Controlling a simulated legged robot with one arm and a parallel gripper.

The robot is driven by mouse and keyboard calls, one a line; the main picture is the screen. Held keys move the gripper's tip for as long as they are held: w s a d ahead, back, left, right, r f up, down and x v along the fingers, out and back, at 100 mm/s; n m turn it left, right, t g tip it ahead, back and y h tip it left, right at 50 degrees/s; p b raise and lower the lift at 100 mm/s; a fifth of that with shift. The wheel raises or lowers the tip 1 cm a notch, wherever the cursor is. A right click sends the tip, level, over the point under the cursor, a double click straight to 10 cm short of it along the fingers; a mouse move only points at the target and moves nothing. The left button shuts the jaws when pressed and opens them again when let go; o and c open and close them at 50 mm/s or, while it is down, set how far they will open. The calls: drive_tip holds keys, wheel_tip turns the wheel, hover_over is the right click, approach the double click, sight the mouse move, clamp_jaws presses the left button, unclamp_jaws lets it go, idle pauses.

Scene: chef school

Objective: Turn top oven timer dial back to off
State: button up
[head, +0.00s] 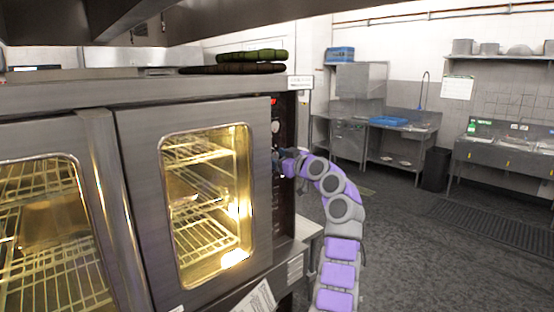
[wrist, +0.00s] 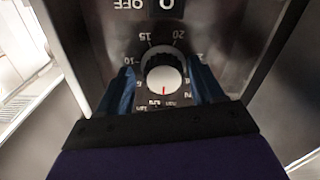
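The timer dial (wrist: 163,78) has a white face and a dark ridged rim, on the dark control panel (wrist: 100,35) in the wrist view. Its red pointer mark is at the bottom of the face in the picture. Numbers around it, including 10, 15 and 20, appear upside down. My gripper (wrist: 160,68) is open, with one blue finger on each side of the dial. The left finger looks apart from it; I cannot tell whether the right one touches. In the head view my gripper (head: 278,160) is at the oven's narrow control panel (head: 284,205), hiding the dial.
The oven (head: 190,107) has closed, lit glass doors left of my arm. A red light (head: 274,101) and a pale knob (head: 276,127) show higher on the panel. Dark flat items (head: 233,69) lie on the oven top. Open floor (head: 430,260) lies to the right.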

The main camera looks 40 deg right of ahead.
drive_tip(key=shift+s+a+r, duration=0.1)
drive_tip(key=shift+s+a, duration=0.05)
drive_tip(key=shift+s, duration=0.25)
drive_tip(key=s+b, duration=0.1)
drive_tip(key=s, duration=0.4)
drive_tip(key=s+d+b, duration=0.1)
drive_tip(key=s+b, duration=0.1)
drive_tip(key=s, duration=0.4)
drive_tip(key=s+b, duration=0.2)
drive_tip(key=s, duration=0.3)
drive_tip(key=shift+s+d, duration=0.25)
drive_tip(key=shift+d, duration=0.1)
drive_tip(key=shift+s+f, duration=0.1)
drive_tip(key=shift+f, duration=0.1)
